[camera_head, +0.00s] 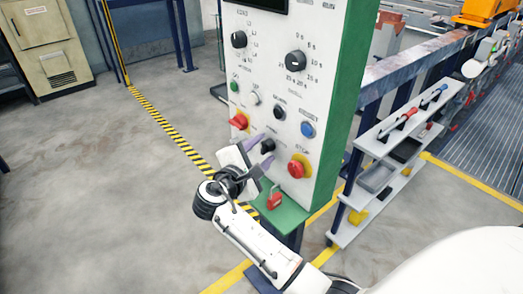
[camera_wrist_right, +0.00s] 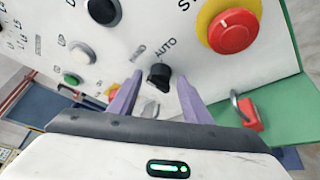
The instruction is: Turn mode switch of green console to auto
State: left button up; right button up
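The green console (camera_head: 332,130) has a white front panel with knobs and buttons and stands in the middle of the head view. Its mode switch (camera_head: 267,145) is a small black knob low on the panel; it also shows in the right wrist view (camera_wrist_right: 158,75), below an AUTO label and another label I cannot read clearly. I cannot tell exactly which way the knob points. My right gripper (camera_head: 262,154) is open, its purple fingers on either side of the switch; in the right wrist view the fingertips (camera_wrist_right: 157,80) stand apart with a gap to the knob. My left gripper is out of view.
A red emergency button (camera_head: 298,167) on a yellow ring is right of the switch, and a red rotary switch (camera_head: 239,121) is to its upper left. A shelf rack (camera_head: 352,195) stands right of the console. Open floor lies left.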

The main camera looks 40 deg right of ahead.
jog(key=c, duration=0.8)
jog(key=shift+o, duration=0.2)
